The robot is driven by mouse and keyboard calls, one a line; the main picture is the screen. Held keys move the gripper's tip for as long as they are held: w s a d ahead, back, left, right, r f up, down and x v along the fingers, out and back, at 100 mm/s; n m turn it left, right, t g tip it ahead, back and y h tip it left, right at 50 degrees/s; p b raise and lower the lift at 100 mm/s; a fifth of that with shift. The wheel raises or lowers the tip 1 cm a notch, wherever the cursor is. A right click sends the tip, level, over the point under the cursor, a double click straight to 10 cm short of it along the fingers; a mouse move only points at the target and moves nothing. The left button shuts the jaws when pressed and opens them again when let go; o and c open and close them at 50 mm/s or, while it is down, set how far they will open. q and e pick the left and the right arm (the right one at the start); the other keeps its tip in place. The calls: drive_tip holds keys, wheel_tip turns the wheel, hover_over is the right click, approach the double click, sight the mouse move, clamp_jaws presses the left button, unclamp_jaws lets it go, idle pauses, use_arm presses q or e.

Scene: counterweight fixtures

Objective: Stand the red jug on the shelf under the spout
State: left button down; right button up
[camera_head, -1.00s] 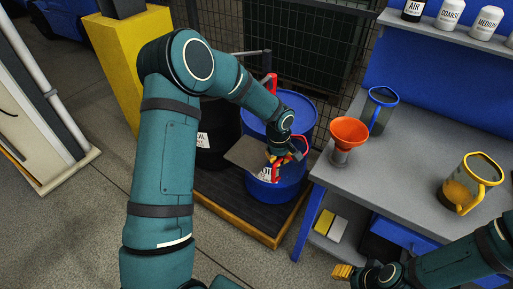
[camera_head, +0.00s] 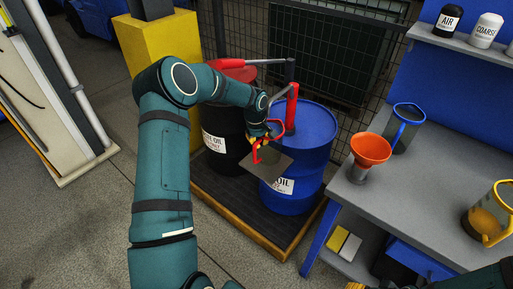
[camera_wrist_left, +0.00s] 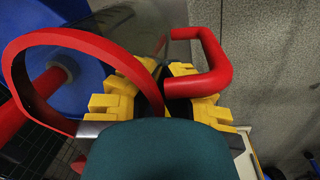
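The red jug shows its red rim and handle (camera_head: 257,153) in the head view; its clear body is hard to see. My left gripper (camera_head: 266,140) is shut on its handle. The left wrist view shows the jug's red rim (camera_wrist_left: 75,38), and its handle between the yellow fingers (camera_wrist_left: 160,90). The grey square shelf (camera_head: 272,170) is just below the jug, in front of the blue drum; I cannot tell whether they touch. A red pump (camera_head: 292,108) with a grey spout (camera_head: 277,88) rises above, from the blue drum. My right gripper (camera_head: 355,286) barely shows at the bottom edge.
The blue drum (camera_head: 311,150) and a black drum (camera_head: 228,150) stand on a dark pallet with an orange edge. The workbench (camera_head: 415,185) at right holds an orange funnel (camera_head: 369,149), a blue-rimmed jug (camera_head: 405,127) and a yellow-handled jug (camera_head: 490,215). A mesh fence stands behind.

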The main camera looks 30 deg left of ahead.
sight(258, 152)
use_arm(q)
drive_tip(key=shift+w+a+f+b, duration=0.1)
drive_tip(key=shift+a+f+b, duration=0.2)
drive_tip(key=shift+f, duration=0.6)
drive_tip(key=shift+a+f+b, duration=0.1)
drive_tip(key=shift+a+f, duration=0.3)
drive_tip(key=shift+f, duration=0.5)
drive_tip(key=shift+r, duration=0.1)
drive_tip(key=c, duration=1.1)
unclamp_jaws()
drive_tip(key=shift+f, duration=0.2)
drive_tip(key=shift+c, duration=0.2)
drive_tip(key=shift+r, duration=0.1)
